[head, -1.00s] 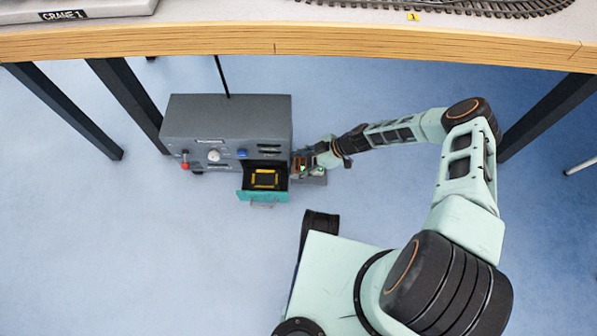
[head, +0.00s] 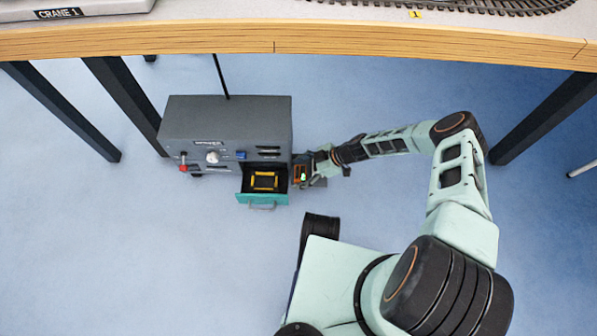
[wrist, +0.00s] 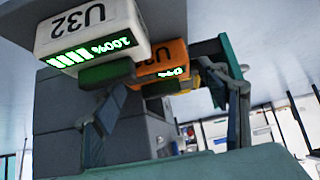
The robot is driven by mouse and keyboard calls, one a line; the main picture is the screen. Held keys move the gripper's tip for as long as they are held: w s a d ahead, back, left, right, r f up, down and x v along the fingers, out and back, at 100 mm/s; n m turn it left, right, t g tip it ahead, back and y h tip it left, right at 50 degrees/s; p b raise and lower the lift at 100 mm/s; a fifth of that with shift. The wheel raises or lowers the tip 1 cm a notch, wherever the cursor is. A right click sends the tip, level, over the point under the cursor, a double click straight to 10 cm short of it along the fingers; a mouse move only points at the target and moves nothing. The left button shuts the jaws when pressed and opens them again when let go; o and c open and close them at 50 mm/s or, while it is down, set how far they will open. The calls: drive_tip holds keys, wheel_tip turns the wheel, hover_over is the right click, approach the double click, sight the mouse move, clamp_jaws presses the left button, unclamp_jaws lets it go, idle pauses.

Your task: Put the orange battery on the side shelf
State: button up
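The orange battery (wrist: 165,60) shows in the wrist view, partly behind a white battery marked U32 (wrist: 92,32). In the head view the orange battery (head: 299,175) stands at the right side of the grey cabinet, just in front of my gripper (head: 312,168). In the wrist view my gripper's fingers (wrist: 170,95) are spread apart. The right fingertip is close to the orange battery; contact cannot be made out. The side shelf (head: 320,183) is a grey ledge at the cabinet's right side, mostly hidden by my gripper.
The grey cabinet (head: 227,117) stands on the floor below the table edge (head: 300,42). Its teal drawer (head: 250,200) is open, with a yellow frame inside. Dark table legs (head: 545,118) stand left and right.

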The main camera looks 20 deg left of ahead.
drive_tip(key=shift+r, duration=0.1)
drive_tip(key=shift+d+r, duration=0.15)
drive_tip(key=shift+r, duration=0.15)
drive_tip(key=p+v, duration=0.3)
drive_tip(key=v, duration=0.8)
drive_tip(key=shift+d+r, duration=0.1)
drive_tip(key=shift+d, duration=0.05)
drive_tip(key=shift+w, duration=0.1)
